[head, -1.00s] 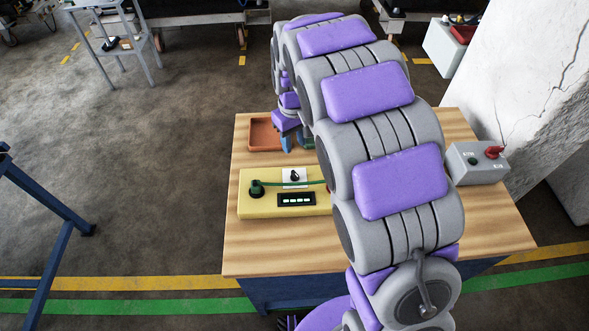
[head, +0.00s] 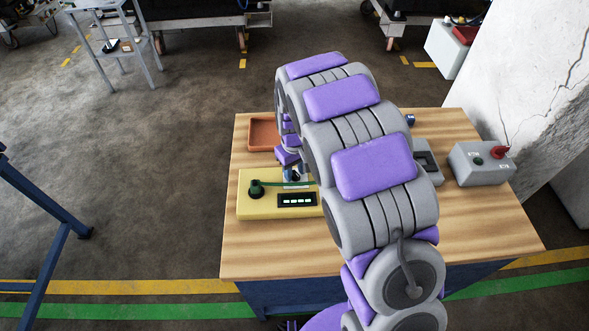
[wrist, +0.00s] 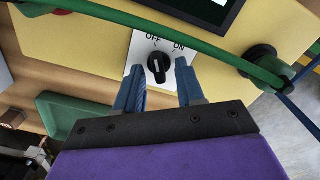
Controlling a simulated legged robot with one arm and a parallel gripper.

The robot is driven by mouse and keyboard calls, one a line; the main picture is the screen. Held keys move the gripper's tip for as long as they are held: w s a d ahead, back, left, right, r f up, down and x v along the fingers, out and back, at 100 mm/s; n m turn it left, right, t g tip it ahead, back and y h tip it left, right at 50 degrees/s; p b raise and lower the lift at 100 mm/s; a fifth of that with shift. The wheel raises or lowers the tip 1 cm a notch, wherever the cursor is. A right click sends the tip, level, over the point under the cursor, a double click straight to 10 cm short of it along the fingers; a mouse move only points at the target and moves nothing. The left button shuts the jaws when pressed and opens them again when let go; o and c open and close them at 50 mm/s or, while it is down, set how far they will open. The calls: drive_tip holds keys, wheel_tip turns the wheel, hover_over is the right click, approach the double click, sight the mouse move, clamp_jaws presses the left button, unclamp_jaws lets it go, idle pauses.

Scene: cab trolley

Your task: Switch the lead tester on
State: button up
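The lead tester (head: 265,207) is a yellow box on the wooden table, with a green lead (head: 270,184) across its top and a black display with several lit segments (head: 297,200). In the wrist view, its black rotary knob (wrist: 158,68) sits on a white plate (wrist: 140,47) marked OFF and ON. The knob's handle appears to lie toward OFF. My gripper (wrist: 160,72) is open, with one blue finger on either side of the knob. I cannot tell whether the fingers touch it. In the head view, my gripper (head: 294,174) covers the knob.
An orange tray (head: 261,135) stands behind the tester. A green tray (wrist: 75,110) shows in the wrist view. A grey box with a red knob (head: 482,163) stands at the table's right. The green lead crosses close to the knob.

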drive_tip(key=shift+c, duration=0.4)
clamp_jaws()
drive_tip(key=shift+r+p, duration=0.1)
drive_tip(key=shift+p, duration=0.2)
drive_tip(key=shift+r+m+p, duration=0.1)
drive_tip(key=shift+m+p, duration=0.8)
drive_tip(key=shift+m, duration=0.1)
drive_tip(key=m+p, duration=0.2)
drive_tip(key=shift+d+m, duration=0.1)
drive_tip(key=shift+m, duration=0.2)
drive_tip(key=m+p, duration=0.3)
drive_tip(key=m, duration=0.1)
drive_tip(key=shift+m+p, duration=1)
drive_tip(key=shift+m, duration=0.6)
